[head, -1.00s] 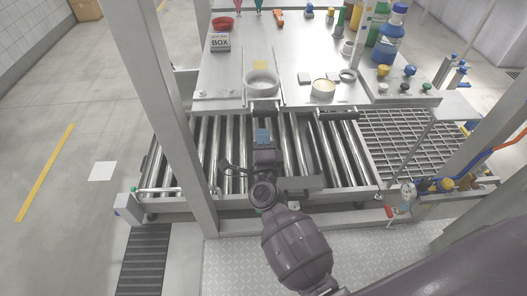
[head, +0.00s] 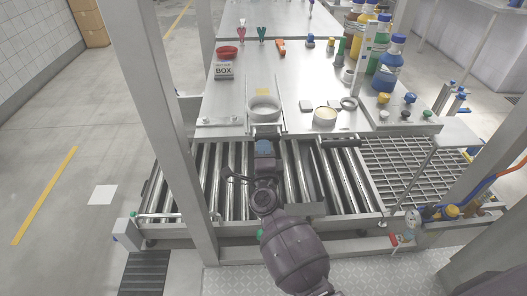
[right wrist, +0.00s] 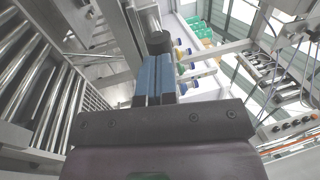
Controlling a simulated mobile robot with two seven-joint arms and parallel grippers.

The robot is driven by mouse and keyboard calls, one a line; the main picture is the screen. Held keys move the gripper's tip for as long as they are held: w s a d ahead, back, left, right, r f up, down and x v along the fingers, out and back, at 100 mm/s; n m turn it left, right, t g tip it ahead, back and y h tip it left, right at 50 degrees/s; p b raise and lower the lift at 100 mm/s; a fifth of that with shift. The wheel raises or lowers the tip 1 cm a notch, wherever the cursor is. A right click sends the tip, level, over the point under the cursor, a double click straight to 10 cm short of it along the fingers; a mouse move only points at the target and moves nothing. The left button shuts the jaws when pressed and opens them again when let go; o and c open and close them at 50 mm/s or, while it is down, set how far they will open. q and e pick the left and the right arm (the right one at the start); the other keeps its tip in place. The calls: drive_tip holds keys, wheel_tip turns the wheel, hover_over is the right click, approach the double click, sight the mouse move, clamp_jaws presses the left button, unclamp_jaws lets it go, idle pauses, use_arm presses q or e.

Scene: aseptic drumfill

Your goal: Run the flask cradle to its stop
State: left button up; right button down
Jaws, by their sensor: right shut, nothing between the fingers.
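The flask cradle appears to be the pale round ring (head: 264,113) in a straight track on the steel table, near its front edge. A yellow mark (head: 262,92) lies just behind it. My right gripper (head: 264,146) is in front of the cradle, over the rollers, with its blue fingers together and empty. In the right wrist view the shut blue fingers (right wrist: 155,80) point at a dark round knob (right wrist: 159,42) just beyond their tips. I cannot tell whether they touch it. The track's stop cannot be made out. My left gripper is out of view.
A roller conveyor (head: 222,180) runs along the table's front, with a grating (head: 412,165) to its right. A red bowl (head: 227,52), a labelled box (head: 224,71), a round tin (head: 325,116) and bottles (head: 388,70) stand on the table. A steel post (head: 165,110) rises at left.

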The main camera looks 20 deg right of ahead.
sight(262, 130)
drive_tip(key=x, duration=0.2)
drive_tip(key=f+x, duration=0.1)
drive_tip(key=x, duration=0.2)
drive_tip(key=shift+w+d+f+b, duration=0.1)
drive_tip(key=shift+w+f+b, duration=0.05)
drive_tip(key=shift+w+b, duration=0.25)
drive_tip(key=shift+w+d, duration=0.15)
drive_tip(key=shift+w, duration=0.4)
